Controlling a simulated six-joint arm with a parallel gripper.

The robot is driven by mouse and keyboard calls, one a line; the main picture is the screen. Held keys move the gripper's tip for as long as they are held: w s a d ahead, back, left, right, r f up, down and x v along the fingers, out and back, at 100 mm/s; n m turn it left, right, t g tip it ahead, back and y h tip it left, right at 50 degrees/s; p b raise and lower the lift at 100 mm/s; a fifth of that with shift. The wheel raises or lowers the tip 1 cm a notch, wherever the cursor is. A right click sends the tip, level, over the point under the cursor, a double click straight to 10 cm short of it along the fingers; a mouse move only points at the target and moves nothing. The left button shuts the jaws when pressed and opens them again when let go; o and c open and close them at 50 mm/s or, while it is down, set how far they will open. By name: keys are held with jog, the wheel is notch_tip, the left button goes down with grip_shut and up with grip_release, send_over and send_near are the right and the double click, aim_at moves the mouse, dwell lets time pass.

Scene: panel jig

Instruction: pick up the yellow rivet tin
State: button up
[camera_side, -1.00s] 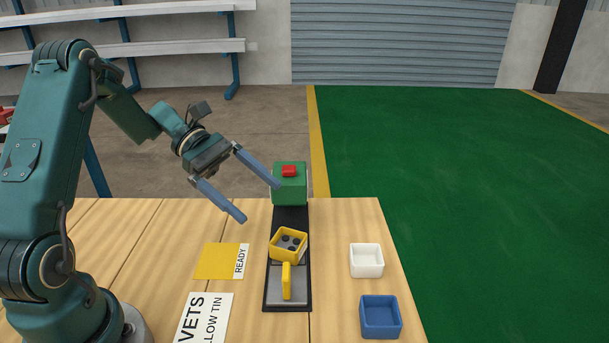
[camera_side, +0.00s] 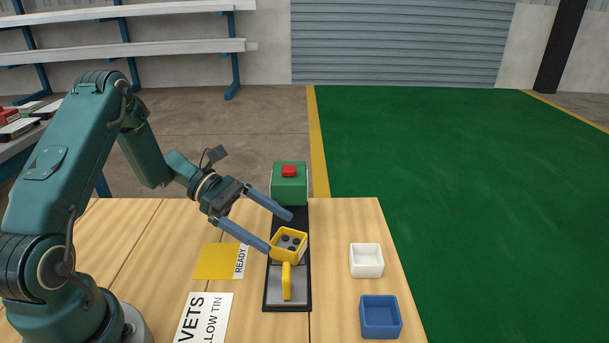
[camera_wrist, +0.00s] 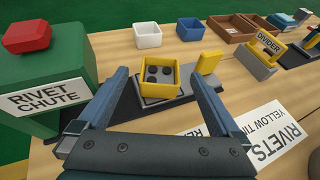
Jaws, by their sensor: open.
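The yellow rivet tin (camera_side: 289,244) is a small open square tin with several dark rivets inside. I cannot tell whether a finger touches the tin.
A green rivet chute with a red button (camera_side: 289,171) stands behind the tin. A yellow upright tab (camera_side: 287,281) is close in front. A white tray (camera_side: 366,260) and blue tray (camera_side: 380,317) are at right. A yellow READY mat (camera_side: 215,261) lies left. The wrist view shows a divider (camera_wrist: 262,55).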

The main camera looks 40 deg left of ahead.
aim_at(301, 245)
jog(key=x, duration=0.5)
grip_shut()
